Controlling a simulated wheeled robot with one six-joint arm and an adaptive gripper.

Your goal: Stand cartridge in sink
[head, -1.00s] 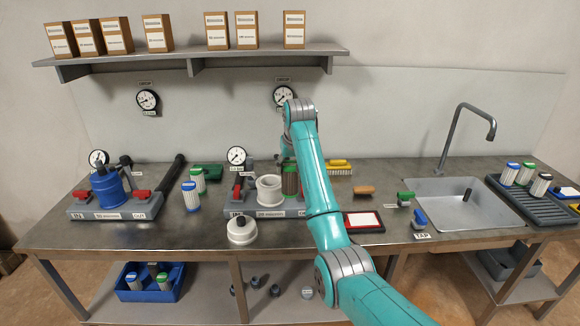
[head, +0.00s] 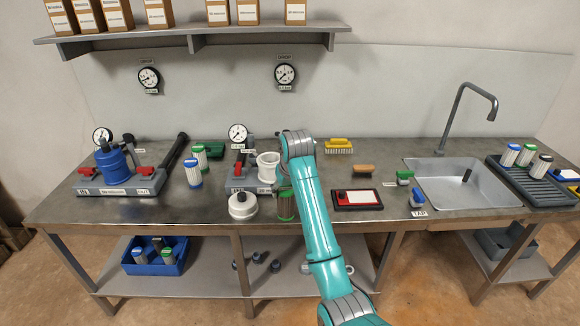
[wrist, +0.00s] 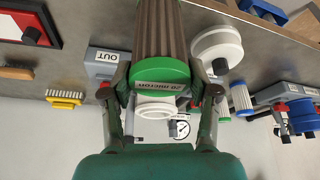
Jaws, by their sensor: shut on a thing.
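My gripper (wrist: 160,88) is shut on a cartridge with a green cap marked "20 micron" and a brown pleated body (wrist: 160,35). In the head view this cartridge (head: 286,207) hangs about upright near the bench's front edge, in front of the right-hand manifold, partly hidden by my arm. Whether its base clears the bench is hard to tell. The steel sink (head: 432,182) is well to the right. A dark upright piece (head: 467,175) stands in its basin, and the faucet (head: 462,100) arches over it.
The open white housing (head: 268,166) and a white lid (head: 242,206) are close to the held cartridge.

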